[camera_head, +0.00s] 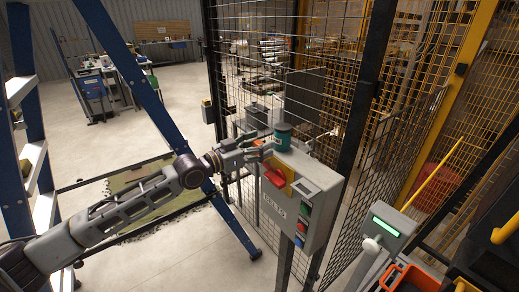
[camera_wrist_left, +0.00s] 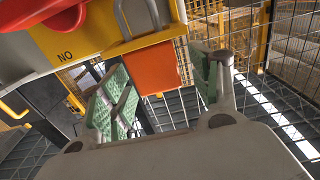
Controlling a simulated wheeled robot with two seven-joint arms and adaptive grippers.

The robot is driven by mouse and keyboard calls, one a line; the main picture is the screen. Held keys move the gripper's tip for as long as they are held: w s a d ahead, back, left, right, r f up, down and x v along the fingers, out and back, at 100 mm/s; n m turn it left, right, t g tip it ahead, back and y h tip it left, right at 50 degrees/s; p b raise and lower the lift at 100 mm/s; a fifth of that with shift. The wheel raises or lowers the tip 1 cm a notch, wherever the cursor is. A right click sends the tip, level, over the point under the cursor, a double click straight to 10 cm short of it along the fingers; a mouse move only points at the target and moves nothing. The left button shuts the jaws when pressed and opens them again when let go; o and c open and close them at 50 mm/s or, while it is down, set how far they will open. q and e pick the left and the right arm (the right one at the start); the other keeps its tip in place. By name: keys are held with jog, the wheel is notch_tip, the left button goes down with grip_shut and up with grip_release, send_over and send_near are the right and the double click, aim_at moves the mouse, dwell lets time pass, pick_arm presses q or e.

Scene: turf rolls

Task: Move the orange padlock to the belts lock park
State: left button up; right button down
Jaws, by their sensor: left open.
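The grey belts box (camera_head: 310,178) stands on a post against the mesh fence, with a red handle (camera_head: 274,177) on a yellow plate. In the left wrist view an orange padlock body (camera_wrist_left: 166,68) hangs below a yellow bar (camera_wrist_left: 145,44) at the yellow plate (camera_wrist_left: 70,40). My left gripper (camera_head: 267,147) is at the box's upper left edge. It is open, its green-padded fingers on either side of the orange body in the picture; contact cannot be told. I cannot single out the lock park. My right gripper is out of view.
Mesh fencing (camera_head: 320,110) rises behind. A blue-legged frame (camera_head: 130,70) crosses on the left. A post with a green display (camera_head: 386,227) and an orange bin (camera_head: 412,280) are at lower right.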

pick_arm(q)
jog(key=shift+w+d, duration=0.15)
jog(key=shift+d, duration=0.05)
dwell(0.4)
jog(key=c, duration=1.2)
